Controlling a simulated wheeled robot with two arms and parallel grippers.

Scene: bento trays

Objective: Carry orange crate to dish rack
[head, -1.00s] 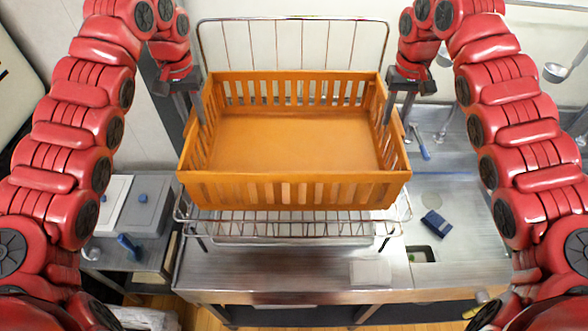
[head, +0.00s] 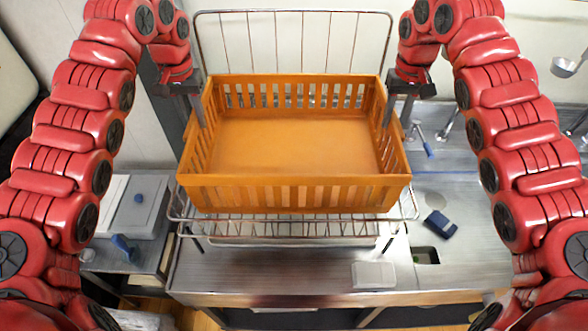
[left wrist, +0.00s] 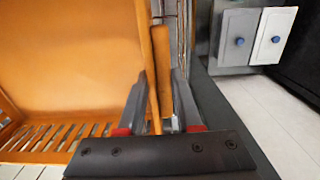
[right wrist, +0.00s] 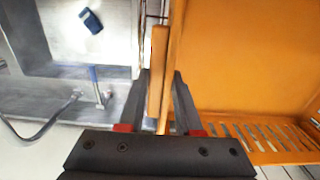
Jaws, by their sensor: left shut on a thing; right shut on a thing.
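The orange crate (head: 290,143) is empty and about level, in the middle of the head view. It hides much of the wire dish rack (head: 290,228), whose tall back frame rises behind it. Whether the crate touches the rack cannot be told. My left gripper (head: 200,117) is shut on the crate's left wall; the left wrist view shows its fingers (left wrist: 160,105) on either side of that wall. My right gripper (head: 389,115) is shut on the crate's right wall, which shows between its fingers (right wrist: 161,105) in the right wrist view.
The rack stands on a steel counter (head: 250,275). A white block (head: 373,274) lies at the counter's front. A dark blue object (head: 440,224) lies in the sink area at right. A grey lidded container (head: 140,210) stands at left. A ladle (head: 565,66) hangs at upper right.

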